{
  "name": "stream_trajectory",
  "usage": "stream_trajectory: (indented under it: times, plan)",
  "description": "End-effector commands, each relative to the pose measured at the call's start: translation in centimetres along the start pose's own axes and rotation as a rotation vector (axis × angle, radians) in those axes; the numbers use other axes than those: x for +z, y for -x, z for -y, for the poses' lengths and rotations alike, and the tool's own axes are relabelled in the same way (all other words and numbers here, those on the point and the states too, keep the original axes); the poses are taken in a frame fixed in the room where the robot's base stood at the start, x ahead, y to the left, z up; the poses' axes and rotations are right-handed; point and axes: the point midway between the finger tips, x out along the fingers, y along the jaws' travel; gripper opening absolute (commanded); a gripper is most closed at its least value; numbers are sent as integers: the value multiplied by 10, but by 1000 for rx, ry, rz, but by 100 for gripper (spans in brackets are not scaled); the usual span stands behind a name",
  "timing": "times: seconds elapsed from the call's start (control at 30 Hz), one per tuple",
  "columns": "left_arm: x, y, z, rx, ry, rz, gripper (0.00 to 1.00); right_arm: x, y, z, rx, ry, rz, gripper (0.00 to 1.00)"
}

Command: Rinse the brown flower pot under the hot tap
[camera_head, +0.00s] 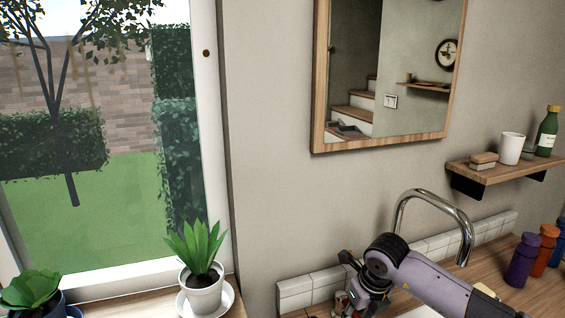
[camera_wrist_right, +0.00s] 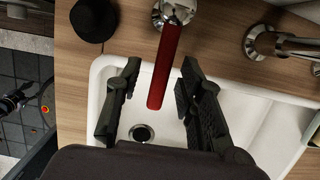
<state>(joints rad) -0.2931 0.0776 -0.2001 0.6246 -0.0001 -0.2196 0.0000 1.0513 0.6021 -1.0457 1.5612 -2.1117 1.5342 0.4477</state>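My right gripper (camera_wrist_right: 160,68) is open over the sink. It also shows in the head view (camera_head: 350,286), low in the picture beside the tall chrome tap. In the right wrist view a red bar (camera_wrist_right: 165,70) runs out from a round chrome base and lies between the two fingers in the picture, with a gap on each side. It looks like part of the hot tap. I cannot tell how far below the fingers it is. The white sink (camera_wrist_right: 262,120) has a dark drain under the gripper. No brown flower pot shows.
A chrome fitting (camera_wrist_right: 270,42) stands right of the red bar, and a black round object (camera_wrist_right: 94,20) stands left of it. The curved chrome spout (camera_head: 432,200) rises behind my right arm. Several bottles (camera_head: 523,262) stand right. A white plant pot (camera_head: 204,297) is left.

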Motion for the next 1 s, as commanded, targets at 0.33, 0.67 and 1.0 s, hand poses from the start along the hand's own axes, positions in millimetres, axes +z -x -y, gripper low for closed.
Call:
stream_trajectory:
  times: [0.33, 0.67, 1.0]
  plan:
    - [4, -3, 0, 1, -1, 5, 40, -1, -4, 0, 0, 0, 0, 35]
    - [11, -3, 0, 0, -1, 15, 40, 1, -5, -12, -41, -159, -1, 35]
    - [11, -3, 1, -1, -1, 15, 40, 2, -5, -20, -76, -293, 0, 35]
